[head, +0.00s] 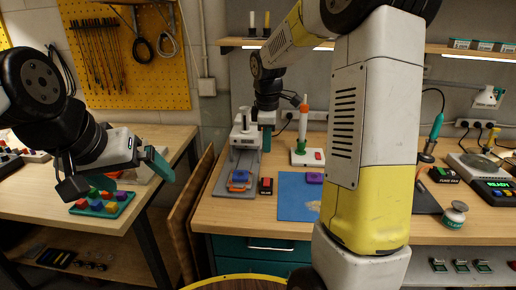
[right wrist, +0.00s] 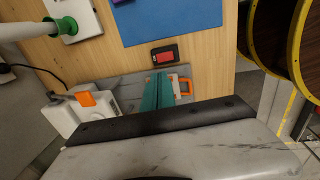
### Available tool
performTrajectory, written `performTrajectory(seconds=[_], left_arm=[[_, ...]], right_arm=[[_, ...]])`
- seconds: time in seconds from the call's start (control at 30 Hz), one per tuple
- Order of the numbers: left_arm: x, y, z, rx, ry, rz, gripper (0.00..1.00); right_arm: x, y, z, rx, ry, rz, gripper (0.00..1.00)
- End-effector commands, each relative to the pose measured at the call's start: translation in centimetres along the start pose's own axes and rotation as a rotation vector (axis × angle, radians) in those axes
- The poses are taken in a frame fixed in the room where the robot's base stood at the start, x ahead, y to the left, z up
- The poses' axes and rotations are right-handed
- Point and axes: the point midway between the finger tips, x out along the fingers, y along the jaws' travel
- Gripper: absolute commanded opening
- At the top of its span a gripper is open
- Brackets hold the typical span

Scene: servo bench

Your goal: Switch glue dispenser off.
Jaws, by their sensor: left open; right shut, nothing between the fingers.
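The glue dispenser (head: 305,157) appears to be the white base with an upright white, orange and green syringe on the right bench. A red switch (head: 318,155) sits on the base's right side; whether it is on or off is too small to tell. Part of the dispenser (right wrist: 75,14) shows at the upper left in the right wrist view. My right gripper (head: 267,140) is shut and empty, pointing down left of the dispenser, apart from it. Its teal fingers (right wrist: 158,92) are together over the grey plate. My left gripper (head: 132,170) is open and empty near the left table.
A white fixture (head: 245,132) on a grey plate, with orange and blue parts, stands below my right gripper. A small black box with a red face (head: 266,186) lies beside it. A blue mat (head: 293,205) holds a purple block. A green tray (head: 103,206) holds several coloured blocks.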

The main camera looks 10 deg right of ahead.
Motion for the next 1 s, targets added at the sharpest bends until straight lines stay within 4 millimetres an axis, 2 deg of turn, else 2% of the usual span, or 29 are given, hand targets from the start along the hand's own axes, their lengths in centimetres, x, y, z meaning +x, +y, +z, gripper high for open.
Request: performTrajectory(seconds=[0.3,0.5,0.7,1.0], left_arm=[[0.0,0.0,0.0,0.000,0.000,0.000,1.00],[0.0,0.0,0.0,0.000,0.000,0.000,1.00],[0.0,0.0,0.0,0.000,0.000,0.000,1.00],[0.0,0.0,0.0,0.000,0.000,0.000,1.00]], right_arm=[[7.0,-0.1,0.0,0.000,-0.001,-0.005,0.00],[10.3,-0.1,0.0,0.000,-0.001,-0.003,0.00],[11.8,0.0,0.0,0.000,0.000,-0.001,0.00],[12.0,0.0,0.0,0.001,0.000,0.000,0.00]])
